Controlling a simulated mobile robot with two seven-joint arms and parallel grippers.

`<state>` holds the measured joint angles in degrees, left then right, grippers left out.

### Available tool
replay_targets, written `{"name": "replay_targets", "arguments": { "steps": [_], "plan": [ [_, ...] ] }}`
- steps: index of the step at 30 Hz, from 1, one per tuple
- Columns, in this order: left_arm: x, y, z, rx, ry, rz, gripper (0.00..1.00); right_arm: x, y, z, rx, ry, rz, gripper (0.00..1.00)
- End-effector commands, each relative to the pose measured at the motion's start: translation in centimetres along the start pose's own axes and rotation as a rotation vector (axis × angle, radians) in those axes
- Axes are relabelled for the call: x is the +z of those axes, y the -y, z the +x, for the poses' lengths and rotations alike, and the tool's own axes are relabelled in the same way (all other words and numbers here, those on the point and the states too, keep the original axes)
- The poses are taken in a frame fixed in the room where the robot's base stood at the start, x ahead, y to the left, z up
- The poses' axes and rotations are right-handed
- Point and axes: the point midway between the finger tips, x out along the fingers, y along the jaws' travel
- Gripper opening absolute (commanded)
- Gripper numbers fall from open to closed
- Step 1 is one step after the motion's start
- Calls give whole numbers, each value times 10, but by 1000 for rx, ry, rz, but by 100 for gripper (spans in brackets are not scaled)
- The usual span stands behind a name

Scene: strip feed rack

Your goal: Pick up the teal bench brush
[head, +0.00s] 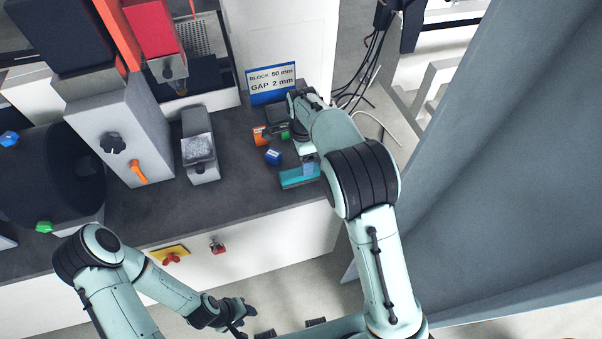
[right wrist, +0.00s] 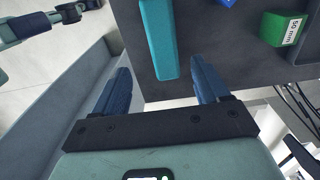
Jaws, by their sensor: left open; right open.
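The teal bench brush (head: 297,178) lies on the dark bench top near its front edge. It also shows in the right wrist view (right wrist: 158,40) as a long teal bar, its near end between and just beyond the fingertips. My right gripper (right wrist: 163,80) is open and empty, with a blue finger on each side. In the head view my right arm and wrist partly cover the brush and most of that gripper. My left gripper (head: 238,314) is open and hangs low in front of the bench, away from the brush.
Near the brush are a blue block (head: 273,157), an orange block (head: 259,135) and a green block (right wrist: 284,29) labelled 50 mm. A sign (head: 271,84) stands behind them. A grey machine (head: 115,130) and a metal fixture (head: 199,165) stand to the left. Bench between is clear.

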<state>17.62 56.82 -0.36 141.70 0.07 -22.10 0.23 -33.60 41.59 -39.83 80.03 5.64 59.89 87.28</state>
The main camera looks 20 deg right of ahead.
Motion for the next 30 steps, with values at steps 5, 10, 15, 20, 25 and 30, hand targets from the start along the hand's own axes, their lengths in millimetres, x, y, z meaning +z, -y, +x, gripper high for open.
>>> {"name": "replay_targets", "arguments": {
  "steps": [5,10,15,20,25,30],
  "plan": [
    [3,3,4,-1,4,-1,43,-1,-1,34,4,-1,2,74],
    [4,3,5,-1,5,-1,43,0,0,46,1,0,-1,74],
    [3,2,4,-1,4,-1,43,-1,2,57,1,0,1,74],
    [1,1,2,0,2,0,43,-2,5,81,4,-1,1,74],
    [2,2,3,-1,3,0,43,-1,5,98,0,0,0,74],
    [2,2,3,-1,3,0,43,-1,6,98,-1,1,0,74]
  ]
}}
